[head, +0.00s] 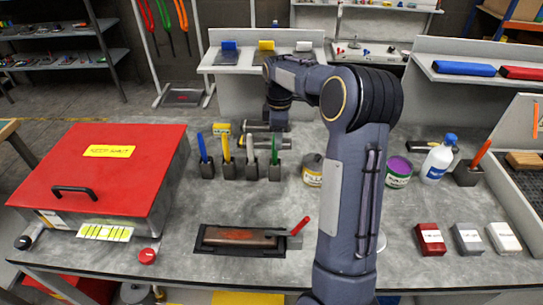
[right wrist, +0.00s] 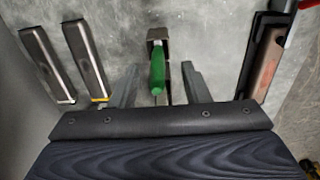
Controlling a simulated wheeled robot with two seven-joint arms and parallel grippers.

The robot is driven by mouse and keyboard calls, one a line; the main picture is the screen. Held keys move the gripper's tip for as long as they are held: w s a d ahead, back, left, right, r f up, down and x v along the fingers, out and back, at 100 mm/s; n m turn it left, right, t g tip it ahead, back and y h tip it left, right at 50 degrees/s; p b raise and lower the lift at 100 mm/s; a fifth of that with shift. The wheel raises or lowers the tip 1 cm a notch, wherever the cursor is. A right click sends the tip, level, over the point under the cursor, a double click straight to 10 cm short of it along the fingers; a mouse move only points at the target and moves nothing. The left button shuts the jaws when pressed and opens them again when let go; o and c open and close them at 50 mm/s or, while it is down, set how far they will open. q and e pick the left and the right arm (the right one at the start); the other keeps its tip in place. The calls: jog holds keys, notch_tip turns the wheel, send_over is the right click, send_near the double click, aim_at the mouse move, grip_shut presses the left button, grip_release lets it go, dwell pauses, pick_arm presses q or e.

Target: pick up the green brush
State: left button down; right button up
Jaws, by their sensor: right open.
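The green brush (head: 274,150) stands upright in a small dark holder (head: 275,173), at the right end of a row of brushes. In the right wrist view the green brush (right wrist: 157,72) shows between the two grey fingers of my right gripper (right wrist: 160,70), which is open, with a gap on either side of it. The holder (right wrist: 157,36) shows just above the brush there. In the head view my right wrist is over the back of the brush row; its fingers are hard to make out there. My left gripper is in neither view.
Blue (head: 203,147), yellow (head: 226,147) and white (head: 250,148) brushes stand in holders to the left. Two metal bars (right wrist: 48,62) lie behind the row. A tray (head: 207,236) with a brown block lies in front. A red-lidded box (head: 125,150) stands at left.

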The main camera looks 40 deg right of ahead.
aim_at(275, 165)
jog(key=f, duration=0.2)
jog(key=w+f+p, duration=0.1)
jog(key=shift+a+f, duration=0.25)
jog(key=shift+f, duration=0.6)
grip_shut()
